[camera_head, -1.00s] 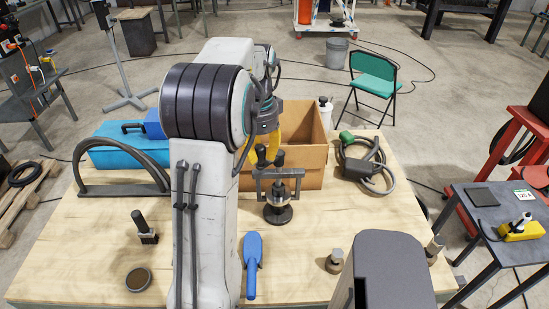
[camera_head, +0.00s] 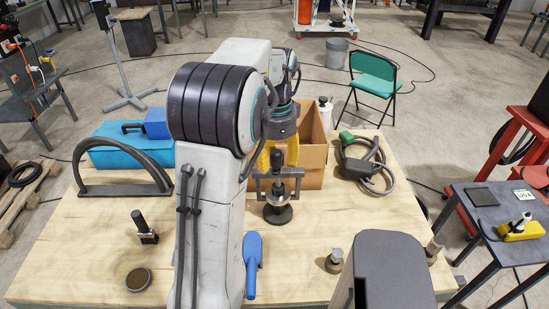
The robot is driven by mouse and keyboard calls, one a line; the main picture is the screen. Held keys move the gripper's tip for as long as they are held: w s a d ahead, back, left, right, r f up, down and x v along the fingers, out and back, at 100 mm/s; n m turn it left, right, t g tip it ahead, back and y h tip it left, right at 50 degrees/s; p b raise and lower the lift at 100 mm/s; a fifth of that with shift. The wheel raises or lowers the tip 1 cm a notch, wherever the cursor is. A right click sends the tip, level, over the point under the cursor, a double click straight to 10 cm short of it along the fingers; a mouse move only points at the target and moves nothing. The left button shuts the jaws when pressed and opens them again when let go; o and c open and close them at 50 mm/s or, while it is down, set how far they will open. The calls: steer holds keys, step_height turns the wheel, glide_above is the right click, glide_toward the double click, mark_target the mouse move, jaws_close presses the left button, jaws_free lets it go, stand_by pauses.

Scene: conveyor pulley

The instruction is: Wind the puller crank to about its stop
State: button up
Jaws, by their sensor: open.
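The puller (camera_head: 279,190) stands upright on the wooden table, a grey crossbar frame over a dark round base. A dark upright knob (camera_head: 277,159) shows at its top; I cannot tell how the crank arm lies below it. My gripper (camera_head: 278,160) has yellow fingers and points down just above and behind the puller. Its fingers are spread, one on each side of the knob in the picture. Whether they touch the crank cannot be told. The gripper seems to hold nothing.
An open cardboard box (camera_head: 314,150) stands close behind the puller. A blue toolbox (camera_head: 115,155) and a dark curved hose (camera_head: 122,178) are at the left. A blue-handled tool (camera_head: 252,262) lies in front. A coiled cable (camera_head: 365,165) lies at the right.

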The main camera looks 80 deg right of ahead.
step_height(320, 180, up, 3)
steer(key=p, duration=0.2)
steer(key=shift+p, duration=0.3)
steer(key=shift+r, duration=2)
steer(key=w+a+n+t+h+b, duration=0.1)
steer(key=w+a+n, duration=0.65)
steer(key=w, duration=0.35)
steer(key=w+a+n+h+b, duration=0.1)
steer(key=w+a+n, duration=0.6)
steer(key=w, duration=0.4)
steer(key=a+f+n+t+y+b, duration=0.1)
steer(key=a+f+n+t, duration=0.1)
steer(key=a+n, duration=0.6)
steer(key=a+f+n+t+y+b, duration=0.1)
steer(key=a+f+n, duration=0.3)
steer(key=a, duration=1.3)
steer(key=n, duration=0.4)
steer(key=shift+s+a+t+b, duration=0.3)
steer(key=shift+s+t, duration=0.1)
